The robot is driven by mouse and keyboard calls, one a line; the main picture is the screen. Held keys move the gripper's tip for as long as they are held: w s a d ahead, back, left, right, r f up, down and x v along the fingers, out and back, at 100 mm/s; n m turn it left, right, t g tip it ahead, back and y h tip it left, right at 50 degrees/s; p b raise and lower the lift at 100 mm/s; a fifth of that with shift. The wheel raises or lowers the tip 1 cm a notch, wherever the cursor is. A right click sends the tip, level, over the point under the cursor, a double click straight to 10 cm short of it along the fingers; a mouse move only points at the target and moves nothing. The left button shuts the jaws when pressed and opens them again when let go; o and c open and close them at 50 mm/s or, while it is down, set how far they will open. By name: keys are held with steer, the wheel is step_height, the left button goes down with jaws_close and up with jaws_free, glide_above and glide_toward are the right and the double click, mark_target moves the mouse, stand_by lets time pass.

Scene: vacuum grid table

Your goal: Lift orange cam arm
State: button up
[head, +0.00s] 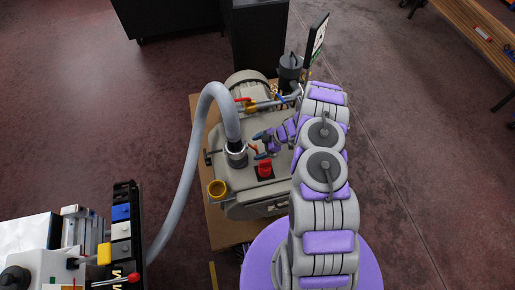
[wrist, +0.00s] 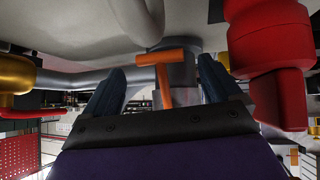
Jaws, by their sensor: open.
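The orange cam arm (wrist: 161,58) shows in the wrist view as a T-shaped lever in front of a grey metal coupling (wrist: 178,76). My gripper (wrist: 160,78) is open, with one dark blue finger on each side of the lever's stem. I see no finger closed on it; contact is hard to tell. In the head view my gripper (head: 258,145) is beside the hose coupling (head: 236,153) on top of the grey pump (head: 228,178). A small orange piece of the cam arm (head: 253,150) shows there, partly hidden by the fingers.
A red knob (head: 264,169) stands close to my gripper and is large at right in the wrist view (wrist: 270,50). A brass ring (head: 217,188) is on the pump's left. A grey hose (head: 190,150) arches up left. A panel with coloured switches (head: 121,230) stands lower left.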

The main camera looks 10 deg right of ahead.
steer(key=shift+a+f, duration=0.2)
steer(key=shift+f, duration=0.05)
steer(key=shift+c, duration=0.2)
steer(key=shift+w, duration=0.1)
steer(key=c, duration=1.4)
steer(key=shift+c, duration=0.2)
